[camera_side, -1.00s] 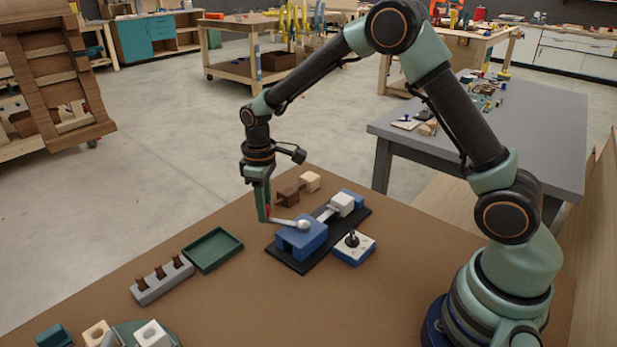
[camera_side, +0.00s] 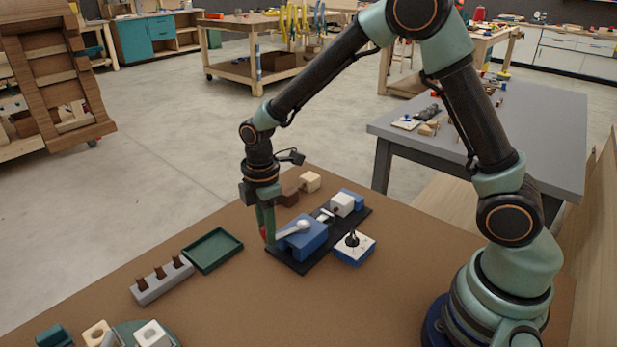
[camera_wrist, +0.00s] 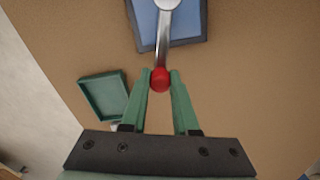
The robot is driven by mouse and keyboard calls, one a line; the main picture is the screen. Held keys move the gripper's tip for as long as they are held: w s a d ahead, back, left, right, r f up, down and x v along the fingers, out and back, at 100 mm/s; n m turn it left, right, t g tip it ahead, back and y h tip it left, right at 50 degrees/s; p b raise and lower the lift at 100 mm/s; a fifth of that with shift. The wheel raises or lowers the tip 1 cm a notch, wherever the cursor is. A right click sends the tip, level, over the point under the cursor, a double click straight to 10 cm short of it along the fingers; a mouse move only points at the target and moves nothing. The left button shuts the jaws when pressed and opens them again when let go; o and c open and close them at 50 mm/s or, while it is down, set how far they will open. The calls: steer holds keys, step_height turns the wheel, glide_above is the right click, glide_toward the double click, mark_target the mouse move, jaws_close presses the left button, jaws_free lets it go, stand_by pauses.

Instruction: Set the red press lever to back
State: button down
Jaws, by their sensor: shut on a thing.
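The press is a blue block (camera_side: 306,241) on a black base plate (camera_side: 291,265), with a grey metal lever arm (camera_side: 289,230) pivoting on its top. The lever's red knob (camera_wrist: 160,79) is between my fingertips in the wrist view, and the arm runs up from it to the blue block. In the side view the red knob (camera_side: 264,232) is mostly hidden behind my fingers. My gripper (camera_side: 268,238) points down at the left side of the press and is shut on the red knob; it also shows in the wrist view (camera_wrist: 161,76).
A green tray (camera_side: 213,250) and a grey rack with brown pegs (camera_side: 162,281) lie left of the press. A white-topped switch box (camera_side: 354,248) stands beside the base plate on the right. Brown and cream blocks (camera_side: 309,181) sit behind.

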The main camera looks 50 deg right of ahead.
steer(key=shift+s+a+r+n, duration=0.1)
steer(key=shift+s+n, duration=0.5)
steer(key=shift+n, duration=0.25)
steer(key=shift+s+a+n, duration=0.1)
steer(key=shift+s+n, duration=0.45)
steer(key=shift+n, duration=0.3)
steer(key=c, duration=0.7)
jaws_free()
steer(key=shift+s, duration=0.1)
step_height(320, 180, up, 12)
steer(key=shift+r, duration=0.1)
steer(key=s+d+r+m+t, duration=0.2)
steer(key=s+d+m, duration=0.1)
steer(key=m, duration=0.3)
steer(key=s+d+r+m+t, duration=0.1)
steer(key=s+d+r+m, duration=0.1)
steer(key=m, duration=0.4)
steer(key=s+d+r+m+t, duration=0.2)
steer(key=s+d+m, duration=0.2)
steer(key=s+m, duration=0.1)
steer(key=shift+m+t, duration=0.3)
steer(key=shift+m, duration=0.3)
